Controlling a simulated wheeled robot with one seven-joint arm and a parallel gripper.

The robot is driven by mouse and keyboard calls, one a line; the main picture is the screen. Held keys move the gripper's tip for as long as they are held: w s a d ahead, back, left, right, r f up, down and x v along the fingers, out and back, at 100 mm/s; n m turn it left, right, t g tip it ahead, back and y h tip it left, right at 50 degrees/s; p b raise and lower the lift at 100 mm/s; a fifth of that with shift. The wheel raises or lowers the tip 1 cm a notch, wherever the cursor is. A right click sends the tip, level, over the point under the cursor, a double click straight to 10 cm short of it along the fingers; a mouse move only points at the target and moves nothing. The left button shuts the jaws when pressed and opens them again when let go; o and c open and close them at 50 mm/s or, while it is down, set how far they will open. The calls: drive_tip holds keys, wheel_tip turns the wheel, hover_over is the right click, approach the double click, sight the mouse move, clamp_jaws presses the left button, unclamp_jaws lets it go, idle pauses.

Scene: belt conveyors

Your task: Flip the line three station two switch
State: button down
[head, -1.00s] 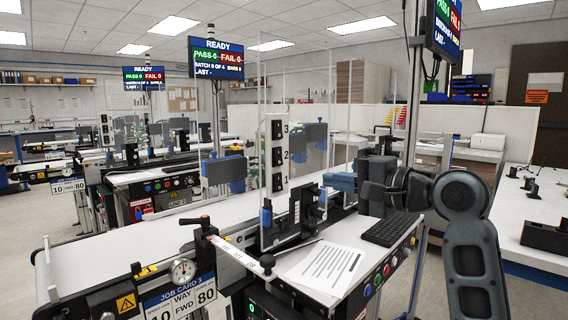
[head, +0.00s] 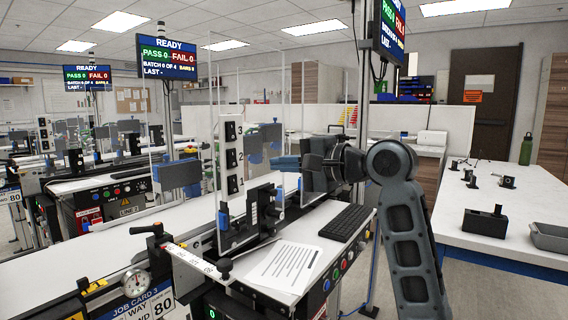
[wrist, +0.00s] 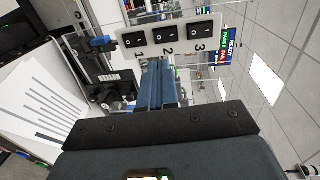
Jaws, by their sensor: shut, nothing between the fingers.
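A white upright panel (head: 231,185) carries three black rocker switches numbered 1, 2 and 3 from bottom to top. It stands on the near conveyor, whose front sign reads "JOB CARD 3". The middle switch (head: 232,159), number 2, also shows in the wrist view (wrist: 166,34), between the other two. My gripper (head: 274,163) is to the right of the panel at about the height of switch 2, its blue fingers shut and empty. In the wrist view the fingers (wrist: 156,66) point towards the panel near switch 2. In the head view a gap shows between fingertips and panel.
Clear guard sheets and a dark fixture (head: 262,212) stand close by the panel. A keyboard (head: 346,223) and a printed sheet (head: 284,264) lie below my gripper. A monitor post (head: 364,110) rises behind my arm. Similar lines stand at the left, a white bench (head: 480,225) at the right.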

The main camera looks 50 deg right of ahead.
sight(234, 163)
drive_tip(key=w, duration=0.3)
drive_tip(key=w+f, duration=0.1)
drive_tip(key=w, duration=0.3)
drive_tip(key=w+p, duration=0.1)
drive_tip(key=w, duration=0.2)
drive_tip(key=shift+w+a+f, duration=0.15)
drive_tip(key=shift+w+a, duration=0.05)
drive_tip(key=shift+w, duration=0.1)
